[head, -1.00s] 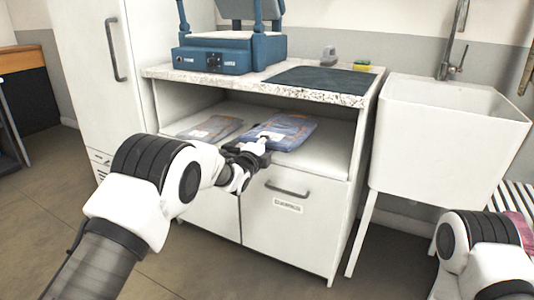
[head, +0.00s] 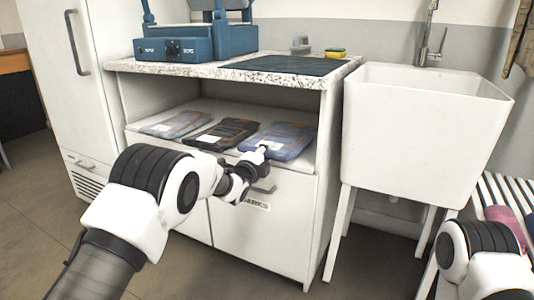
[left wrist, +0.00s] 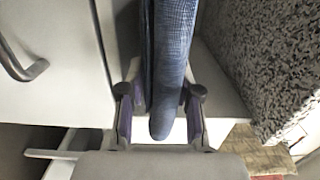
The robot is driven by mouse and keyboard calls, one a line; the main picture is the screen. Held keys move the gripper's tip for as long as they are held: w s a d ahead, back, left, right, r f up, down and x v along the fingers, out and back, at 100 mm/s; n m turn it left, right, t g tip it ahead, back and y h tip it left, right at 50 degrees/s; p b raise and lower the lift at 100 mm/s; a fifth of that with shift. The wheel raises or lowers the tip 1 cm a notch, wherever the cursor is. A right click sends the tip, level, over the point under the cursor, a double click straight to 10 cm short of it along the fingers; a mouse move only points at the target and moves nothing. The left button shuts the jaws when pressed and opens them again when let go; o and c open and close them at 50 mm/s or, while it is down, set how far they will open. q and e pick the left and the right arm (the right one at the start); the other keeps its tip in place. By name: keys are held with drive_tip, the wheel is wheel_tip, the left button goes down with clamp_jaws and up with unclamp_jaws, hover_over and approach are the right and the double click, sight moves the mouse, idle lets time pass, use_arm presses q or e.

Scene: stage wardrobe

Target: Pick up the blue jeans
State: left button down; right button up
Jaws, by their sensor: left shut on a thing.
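The folded blue jeans (head: 284,138) are at the right end of the open shelf, beside the folded black jeans (head: 232,128). My left gripper (head: 262,152) reaches them from the front and is shut on their near edge. In the left wrist view, the blue fabric (left wrist: 173,65) runs between the two fingers of my left gripper (left wrist: 162,105). I cannot tell whether the jeans touch the shelf board. My right arm shows at the lower right of the head view; its gripper is out of the picture.
Folded grey-blue jeans (head: 175,124) lie at the shelf's left. The cabinet's right side wall and speckled countertop (head: 215,72) bound the shelf closely. A white sink (head: 425,130) stands to the right. The floor in front is open.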

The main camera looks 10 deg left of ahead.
use_arm(q)
wheel_tip(320, 180, down, 2)
drive_tip(key=shift+a+f+b, duration=0.1)
drive_tip(key=shift+b, duration=0.35)
drive_tip(key=shift+s+a+r, duration=0.15)
drive_tip(key=shift+s+r, duration=0.05)
drive_tip(key=shift+s, duration=0.25)
drive_tip(key=b+v, duration=0.1)
drive_tip(key=v, duration=2.1)
use_arm(e)
wheel_tip(320, 180, down, 3)
drive_tip(key=shift+f, duration=0.1)
